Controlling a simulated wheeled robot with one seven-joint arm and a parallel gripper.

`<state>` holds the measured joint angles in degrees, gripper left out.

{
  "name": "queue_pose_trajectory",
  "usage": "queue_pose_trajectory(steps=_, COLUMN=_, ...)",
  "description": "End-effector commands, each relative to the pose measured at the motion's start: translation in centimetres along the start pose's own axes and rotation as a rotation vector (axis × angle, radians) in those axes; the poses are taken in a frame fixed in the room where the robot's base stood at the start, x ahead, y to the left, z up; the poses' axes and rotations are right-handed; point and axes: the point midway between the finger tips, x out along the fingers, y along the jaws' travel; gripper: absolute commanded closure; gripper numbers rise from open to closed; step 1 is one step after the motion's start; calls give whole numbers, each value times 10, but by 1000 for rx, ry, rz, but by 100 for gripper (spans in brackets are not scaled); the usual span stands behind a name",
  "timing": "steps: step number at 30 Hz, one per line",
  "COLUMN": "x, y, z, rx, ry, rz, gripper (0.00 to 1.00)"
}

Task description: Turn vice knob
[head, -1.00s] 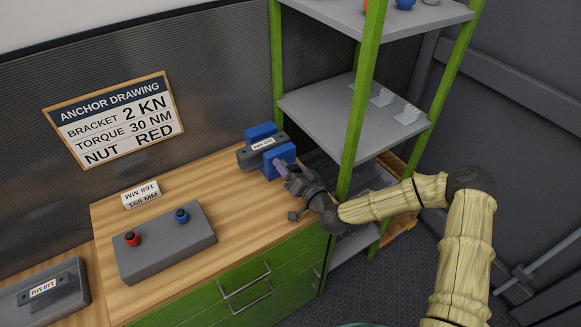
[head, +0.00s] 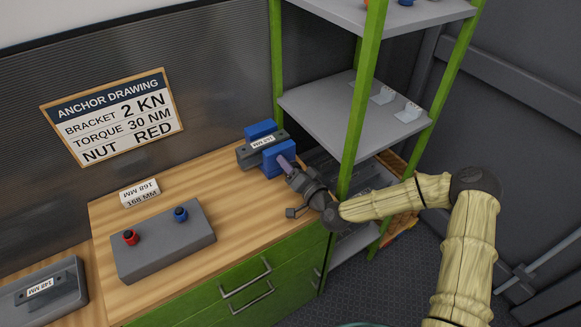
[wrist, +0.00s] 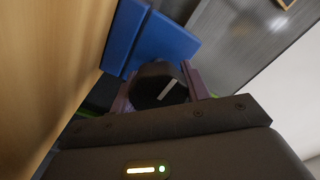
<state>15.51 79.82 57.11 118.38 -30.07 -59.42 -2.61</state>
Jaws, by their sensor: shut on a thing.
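The vice (head: 277,158) with two blue jaws stands at the back right of the wooden bench. A grey block (head: 246,153) with a small white label sits between its jaws. In the wrist view the vice's blue parts (wrist: 165,38) are at the top. The dark round vice knob (wrist: 158,86), with a white line across its face, lies between my purple fingers. My gripper (head: 286,162) is shut on the knob from the front right. The knob is hidden behind my fingers in the head view.
A grey block with red and blue knobs (head: 165,243) and a white 168 MM sign (head: 140,192) are on the bench. A green-post shelf (head: 355,110) stands close to my arm. An anchor drawing board (head: 115,117) hangs on the wall.

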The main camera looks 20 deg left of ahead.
Motion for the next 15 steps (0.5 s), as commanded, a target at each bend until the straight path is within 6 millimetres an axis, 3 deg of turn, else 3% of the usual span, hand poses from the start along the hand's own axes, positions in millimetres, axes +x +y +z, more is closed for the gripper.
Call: queue_pose_trajectory(steps=15, x=-2, y=8, z=2, rx=463, ry=3, rz=6, gripper=76)
